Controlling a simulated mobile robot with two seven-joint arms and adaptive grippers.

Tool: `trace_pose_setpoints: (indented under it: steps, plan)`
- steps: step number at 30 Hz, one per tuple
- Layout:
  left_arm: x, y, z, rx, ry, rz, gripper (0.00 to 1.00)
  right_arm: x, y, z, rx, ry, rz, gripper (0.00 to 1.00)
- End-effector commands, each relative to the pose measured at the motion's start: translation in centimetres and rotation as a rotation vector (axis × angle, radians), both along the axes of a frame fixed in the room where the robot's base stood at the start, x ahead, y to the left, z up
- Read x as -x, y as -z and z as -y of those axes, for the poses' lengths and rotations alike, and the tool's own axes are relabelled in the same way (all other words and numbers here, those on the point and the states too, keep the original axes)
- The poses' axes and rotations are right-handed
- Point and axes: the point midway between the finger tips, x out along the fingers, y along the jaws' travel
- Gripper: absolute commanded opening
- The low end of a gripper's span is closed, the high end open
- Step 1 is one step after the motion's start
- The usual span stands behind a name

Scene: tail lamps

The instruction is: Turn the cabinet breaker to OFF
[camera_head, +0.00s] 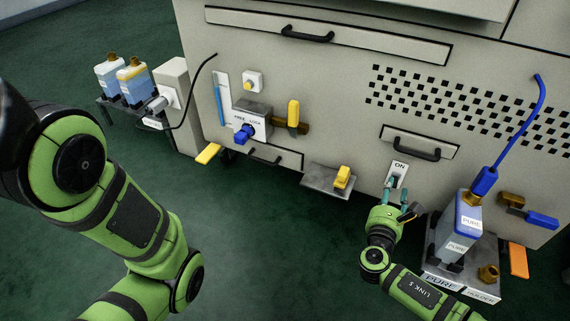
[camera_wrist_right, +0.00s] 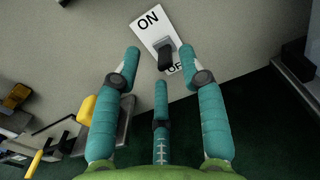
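The cabinet breaker is a white plate (camera_head: 398,170) marked ON on the cabinet's front, low and right of centre. In the right wrist view the plate (camera_wrist_right: 150,22) shows ON at its top and part of OFF at its lower end. Its dark lever (camera_wrist_right: 166,55) sits toward the OFF end; I cannot tell its exact position. My right gripper (camera_head: 396,198) is just below and in front of the plate. Its teal fingers (camera_wrist_right: 160,75) are spread and hold nothing, with the lever between and beyond them. My left gripper is out of view; only my left arm shows.
The cabinet (camera_head: 320,90) has a drawer handle (camera_head: 418,150) above the breaker. A bottle marked PURE (camera_head: 458,225) stands on a tray right of my right gripper. A small shelf with a yellow piece (camera_head: 342,178) is to its left. The green floor in front is clear.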

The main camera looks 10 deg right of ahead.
Motion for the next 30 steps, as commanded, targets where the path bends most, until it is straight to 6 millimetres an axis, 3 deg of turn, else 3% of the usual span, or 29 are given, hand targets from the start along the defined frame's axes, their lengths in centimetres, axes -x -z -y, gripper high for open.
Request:
trace_pose_setpoints:
  steps: [1, 6, 17, 30]
  plan:
    - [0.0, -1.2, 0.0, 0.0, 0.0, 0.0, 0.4, 0.9, -0.5, -0.6, -0.002, -0.001, 0.0, 0.41]
    - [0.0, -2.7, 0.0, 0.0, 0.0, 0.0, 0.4, 3.4, -0.5, -2.5, -0.023, -0.01, 0.005, 0.41]
    - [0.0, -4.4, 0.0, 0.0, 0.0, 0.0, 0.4, 3.0, -0.4, -9.9, -0.473, -0.2, 0.003, 0.41]
    - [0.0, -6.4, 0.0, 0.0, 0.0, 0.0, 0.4, 3.9, -3.5, -17.9, -0.957, -0.377, 0.022, 0.41]
